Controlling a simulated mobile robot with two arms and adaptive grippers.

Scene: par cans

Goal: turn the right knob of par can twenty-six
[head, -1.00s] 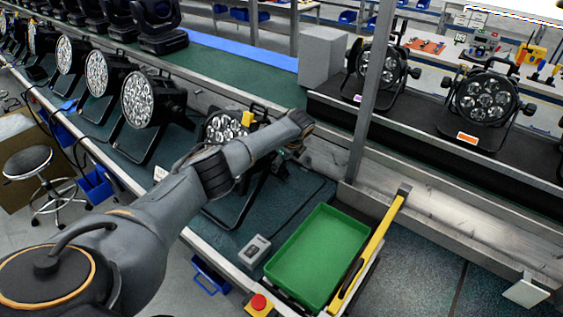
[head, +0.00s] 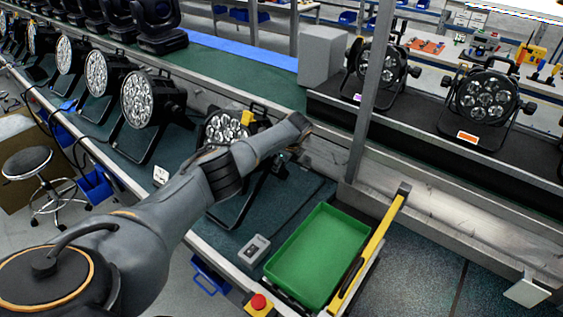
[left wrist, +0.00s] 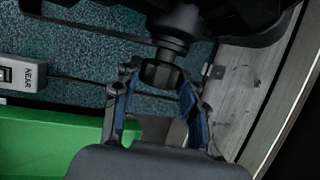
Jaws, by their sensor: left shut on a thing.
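A black par can (head: 222,128) with several round lenses stands on the green bench in the head view, partly hidden behind my left arm. I cannot read a number on it. In the left wrist view, its round black side knob (left wrist: 163,72) sits between the fingers of my left gripper (left wrist: 158,84), which is shut on it. The gripper is mostly hidden by my arm in the head view. My right gripper is in neither view.
A green tray (head: 318,258) lies in front of the can, with a yellow bar (head: 370,250) beside it. A small grey box (head: 254,249) sits left of the tray. A metal post (head: 368,100) rises behind. More par cans (head: 148,102) line the bench at left.

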